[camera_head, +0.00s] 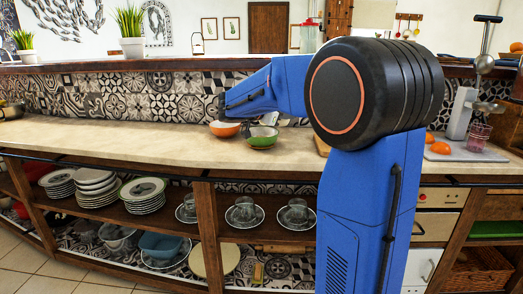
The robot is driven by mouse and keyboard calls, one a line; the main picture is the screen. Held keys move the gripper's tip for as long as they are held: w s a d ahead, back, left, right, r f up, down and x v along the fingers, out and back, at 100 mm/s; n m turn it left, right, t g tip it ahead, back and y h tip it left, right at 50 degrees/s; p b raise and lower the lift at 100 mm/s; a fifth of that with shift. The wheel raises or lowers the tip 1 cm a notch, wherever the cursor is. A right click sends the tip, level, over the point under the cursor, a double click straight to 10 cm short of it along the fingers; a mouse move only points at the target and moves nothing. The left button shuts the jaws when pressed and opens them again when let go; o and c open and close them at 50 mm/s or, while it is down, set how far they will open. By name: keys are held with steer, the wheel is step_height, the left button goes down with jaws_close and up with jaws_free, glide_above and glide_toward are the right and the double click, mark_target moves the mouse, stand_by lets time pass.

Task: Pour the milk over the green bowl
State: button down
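The green bowl (262,138) stands upright on the counter, left of my large blue arm. An orange bowl (225,129) stands just to its left and slightly behind. A small greyish, shiny shape (269,118) shows right above and behind the green bowl, below my forearm; I cannot tell whether it is a vessel or part of my gripper. I cannot make out a milk container. My forearm reaches left over the counter behind the bowls, and its dark end is near the tiled wall. My gripper's fingers cannot be made out, nor what they hold.
The pale counter (110,140) is clear to the left of the bowls. A board (465,152) with oranges and a glass lies at the right. Stacked plates (143,194) and cups on saucers fill the shelf below. A potted plant (131,32) stands on the upper ledge.

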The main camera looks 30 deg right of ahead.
steer(key=shift+w+d+y+b, duration=0.1)
steer(key=shift+d+y+b, duration=0.25)
steer(key=shift+d+y, duration=0.25)
steer(key=shift+r+n+g+y+b, duration=0.3)
steer(key=shift+n+y+b, duration=0.1)
steer(key=shift+y, duration=0.2)
steer(key=shift+d+f+n+y+b, duration=0.15)
steer(key=shift+f+n+y+b, duration=0.25)
steer(key=shift+y, duration=0.3)
steer(key=shift+r+n+g+y+b, duration=0.3)
steer(key=shift+y+b, duration=0.3)
steer(key=shift+y, duration=0.4)
steer(key=shift+d+n+y+b, duration=0.3)
steer(key=shift+y+b, duration=0.15)
steer(key=shift+y, duration=0.35)
steer(key=d+f+n+g+y+b, duration=0.1)
steer(key=d+f+y, duration=0.1)
steer(key=f+y, duration=0.1)
steer(key=shift+d, duration=0.3)
steer(key=shift+d+f+g+y+b, duration=0.15)
steer(key=shift+d+g+y+b, duration=0.3)
steer(key=shift+y, duration=0.65)
steer(key=shift+d+f+n+y+b, duration=0.25)
steer(key=shift+d+n+y+b, duration=0.25)
steer(key=shift+y, duration=0.4)
steer(key=shift+d, duration=0.25)
